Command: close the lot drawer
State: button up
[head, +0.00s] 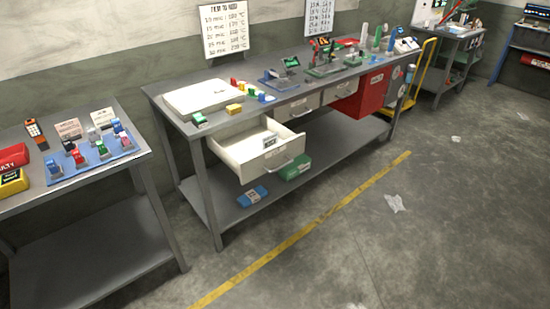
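A white drawer (255,167) stands pulled out from under the middle workbench (268,106), at its left half. A label and a metal handle (290,163) show on its front. I take it for the lot drawer, though I cannot read the label. A small pale item (269,141) shows inside, near the front. Two other drawer fronts, a grey one (297,107) and another (342,90), sit shut to its right. My gripper is not in view.
A red cabinet (365,97) hangs under the bench's right end. A green box (293,167) and a blue packet (252,196) lie on the lower shelf. A second bench (70,190) stands at left. Floor before the drawer is clear, with paper scraps (395,203) farther right.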

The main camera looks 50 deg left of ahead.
aim_at(238, 146)
jog(key=u, duration=5.05)
jog(key=i, duration=0.15)
jog(key=z, duration=3)
jog(key=k, duration=0.55)
jog(key=z, duration=0.25)
jog(key=i, duration=0.55)
jog(key=u, duration=0.15)
